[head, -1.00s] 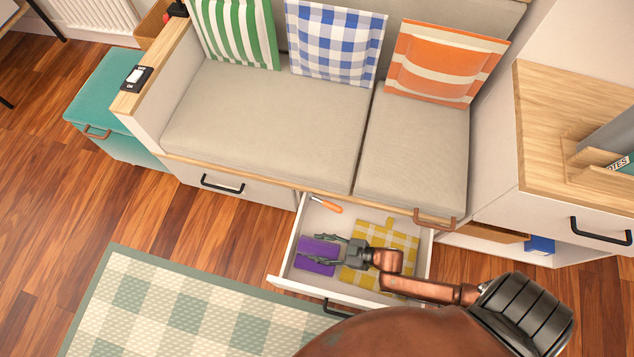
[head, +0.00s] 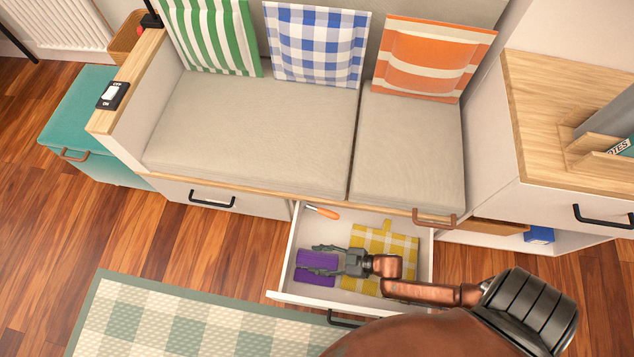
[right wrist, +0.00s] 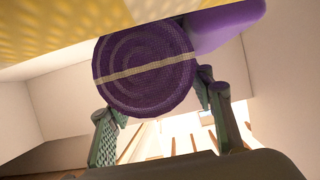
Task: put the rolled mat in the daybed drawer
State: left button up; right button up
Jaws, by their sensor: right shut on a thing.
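The rolled mat (head: 317,260) is purple and lies inside the open daybed drawer (head: 283,262), towards its left side. In the right wrist view its round spiral end (right wrist: 145,75) shows, with a pale band across it. My right gripper (head: 325,260) reaches into the drawer from the right and is shut on the mat, one finger on each side. The fingers (right wrist: 165,120) also show in the right wrist view. Whether the mat rests on the drawer floor I cannot tell. My left gripper is not in view.
A yellow checked cloth-like item (head: 397,246) and an orange-handled tool (head: 322,212) are also in the drawer. The daybed seat (head: 250,130) overhangs behind it. A checked rug (head: 150,325) lies in front; a wooden-topped cabinet (head: 540,110) stands at right.

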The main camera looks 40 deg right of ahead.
aim_at(336, 261)
jog(key=shift+f, duration=0.1)
jog(key=o, duration=1.7)
jog(key=shift+c, duration=0.2)
jog(key=shift+r+p, duration=0.3)
jog(key=shift+r, duration=0.2)
jog(key=p+v, duration=0.1)
jog(key=v, duration=0.1)
jog(key=p+v, duration=0.1)
jog(key=v, duration=0.1)
jog(key=p+v, duration=0.1)
jog(key=v, duration=0.2)
jog(key=shift+w+r, duration=0.15)
jog(key=shift+r, duration=0.15)
jog(key=p+v, duration=0.2)
jog(key=v, duration=0.1)
jog(key=shift+s+d, duration=0.3)
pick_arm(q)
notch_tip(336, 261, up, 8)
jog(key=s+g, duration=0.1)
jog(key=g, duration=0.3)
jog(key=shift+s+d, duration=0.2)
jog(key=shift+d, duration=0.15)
pick_arm(e)
jog(key=shift+s+d+r, duration=0.15)
jog(key=shift+s+d, duration=0.2)
jog(key=shift+s, duration=0.2)
